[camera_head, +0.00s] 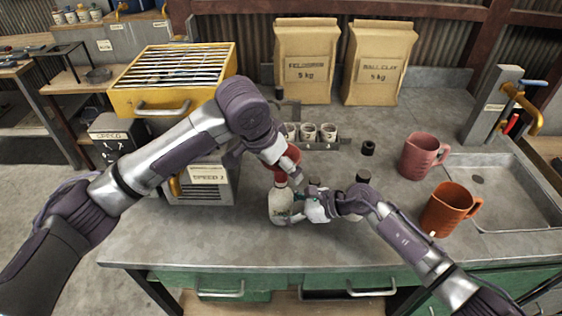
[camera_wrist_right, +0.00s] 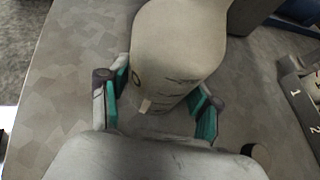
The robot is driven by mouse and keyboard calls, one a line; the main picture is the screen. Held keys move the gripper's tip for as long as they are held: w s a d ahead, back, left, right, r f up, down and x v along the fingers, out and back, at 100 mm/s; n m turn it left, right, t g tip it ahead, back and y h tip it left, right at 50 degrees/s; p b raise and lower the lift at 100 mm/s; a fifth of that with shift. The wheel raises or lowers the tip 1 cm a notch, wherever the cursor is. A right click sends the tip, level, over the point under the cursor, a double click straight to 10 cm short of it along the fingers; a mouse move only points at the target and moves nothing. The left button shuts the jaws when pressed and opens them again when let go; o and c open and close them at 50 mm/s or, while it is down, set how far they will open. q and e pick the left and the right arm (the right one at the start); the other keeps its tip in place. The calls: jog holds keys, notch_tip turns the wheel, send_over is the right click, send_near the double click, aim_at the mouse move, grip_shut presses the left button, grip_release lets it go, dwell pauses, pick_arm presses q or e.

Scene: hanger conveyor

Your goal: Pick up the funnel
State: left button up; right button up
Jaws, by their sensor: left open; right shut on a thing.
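A red funnel (camera_head: 281,176) shows at the mouth of the cream bottle (camera_head: 284,206), partly hidden by my left gripper. Whether it sits in the neck or just above it, I cannot tell. My left gripper (camera_head: 289,168) is open and right at the funnel; its fingers are hard to make out. My right gripper (camera_head: 312,208) is shut on the bottle from the right side, and the bottle stands upright on the counter. In the right wrist view, the bottle (camera_wrist_right: 175,50) lies between the teal finger pads (camera_wrist_right: 160,100). The funnel does not clearly show there.
Two paper bags (camera_head: 305,65) (camera_head: 378,68) stand at the back. A row of numbered jars (camera_head: 309,132) is behind the bottle. A pink mug (camera_head: 420,158) and an orange mug (camera_head: 447,210) stand right, near the sink (camera_head: 500,180).

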pick_arm(q)
jog(key=c, duration=0.8)
notch_tip(320, 180, up, 10)
jog(key=shift+r, duration=0.1)
pick_arm(e)
jog(key=o, duration=0.9)
